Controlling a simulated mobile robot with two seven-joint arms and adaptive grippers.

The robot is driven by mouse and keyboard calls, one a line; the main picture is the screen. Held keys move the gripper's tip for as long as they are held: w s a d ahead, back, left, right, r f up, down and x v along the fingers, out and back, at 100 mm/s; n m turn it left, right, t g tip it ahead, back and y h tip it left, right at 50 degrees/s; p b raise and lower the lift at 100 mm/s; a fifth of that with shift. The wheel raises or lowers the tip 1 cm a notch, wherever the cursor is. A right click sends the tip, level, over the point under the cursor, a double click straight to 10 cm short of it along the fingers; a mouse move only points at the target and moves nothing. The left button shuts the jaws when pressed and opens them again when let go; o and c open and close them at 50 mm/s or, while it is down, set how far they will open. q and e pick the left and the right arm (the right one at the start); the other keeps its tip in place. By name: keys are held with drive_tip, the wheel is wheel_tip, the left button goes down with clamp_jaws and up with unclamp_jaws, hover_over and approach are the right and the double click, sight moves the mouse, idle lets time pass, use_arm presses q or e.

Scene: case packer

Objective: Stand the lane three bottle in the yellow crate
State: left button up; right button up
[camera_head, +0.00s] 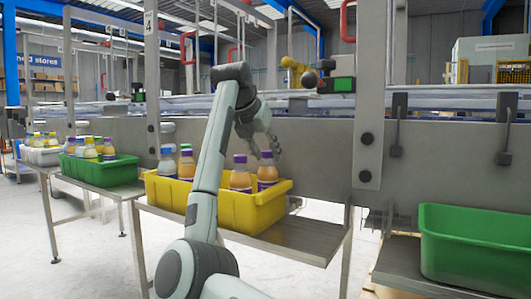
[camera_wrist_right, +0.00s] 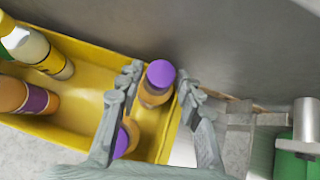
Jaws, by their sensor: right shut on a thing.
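The yellow crate (camera_head: 262,212) stands on a metal shelf beside the machine, with several bottles in it. My right gripper (camera_head: 266,155) reaches over its right end and is shut on an orange bottle with a purple cap (camera_head: 267,172). In the right wrist view this bottle (camera_wrist_right: 158,84) is between the fingers, inside the crate (camera_wrist_right: 88,68). It looks upright; its base is hidden by the crate wall. Another purple-capped bottle (camera_head: 240,176) stands close to its left. My left gripper is not in view.
A green crate (camera_head: 118,172) with bottles stands to the left, and a white crate (camera_head: 42,156) beyond it. An empty-looking green crate (camera_head: 475,250) is at right. The grey machine wall (camera_head: 320,150) rises close behind the yellow crate.

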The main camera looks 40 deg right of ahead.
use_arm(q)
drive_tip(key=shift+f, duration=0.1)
use_arm(e)
drive_tip(key=shift+f, duration=0.1)
drive_tip(key=o, duration=1.2)
drive_tip(key=shift+c, duration=0.2)
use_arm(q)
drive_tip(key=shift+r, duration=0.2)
use_arm(e)
drive_tip(key=shift+s+a+r, duration=0.1)
drive_tip(key=shift+a+r, duration=0.1)
drive_tip(key=shift+r, duration=0.1)
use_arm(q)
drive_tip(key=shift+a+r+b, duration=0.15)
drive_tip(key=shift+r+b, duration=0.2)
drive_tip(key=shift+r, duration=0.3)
use_arm(e)
drive_tip(key=v, duration=1.1)
drive_tip(key=shift+a+r, duration=0.1)
